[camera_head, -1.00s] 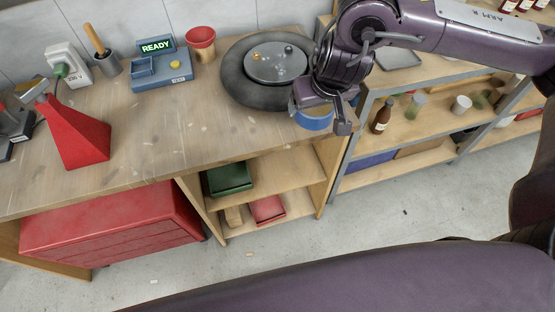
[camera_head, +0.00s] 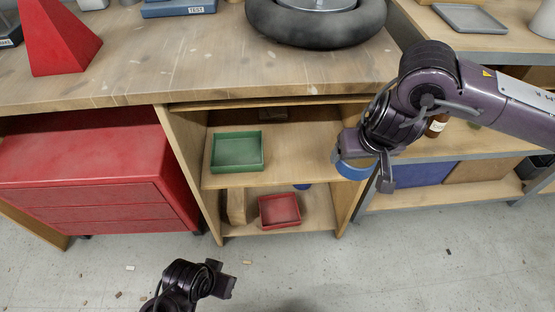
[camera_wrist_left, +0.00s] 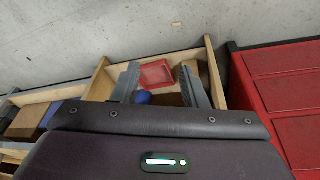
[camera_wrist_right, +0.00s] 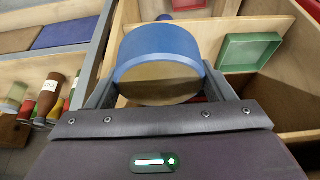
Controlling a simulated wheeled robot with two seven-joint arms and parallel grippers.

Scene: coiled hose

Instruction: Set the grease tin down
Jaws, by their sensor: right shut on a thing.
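The grease tin, which I take to be the blue round can (camera_head: 352,171), is held in my right gripper (camera_head: 364,166). In the right wrist view the tin (camera_wrist_right: 160,48) fills the space between the fingers, its tan flat face towards the camera. It hangs in the air before the right side of the bench's open shelves. My left gripper (camera_head: 226,279) is low over the floor in front of the shelves. In the left wrist view its fingers (camera_wrist_left: 158,84) are wide apart with nothing between them.
A green tray (camera_head: 237,152) sits on the upper shelf, with bare board (camera_head: 290,160) to its right. A red tray (camera_head: 279,211) and a partly hidden blue object (camera_head: 302,186) are on the lower shelf. A red drawer cabinet (camera_head: 95,180) stands left. A tyre (camera_head: 315,28) lies on the bench top.

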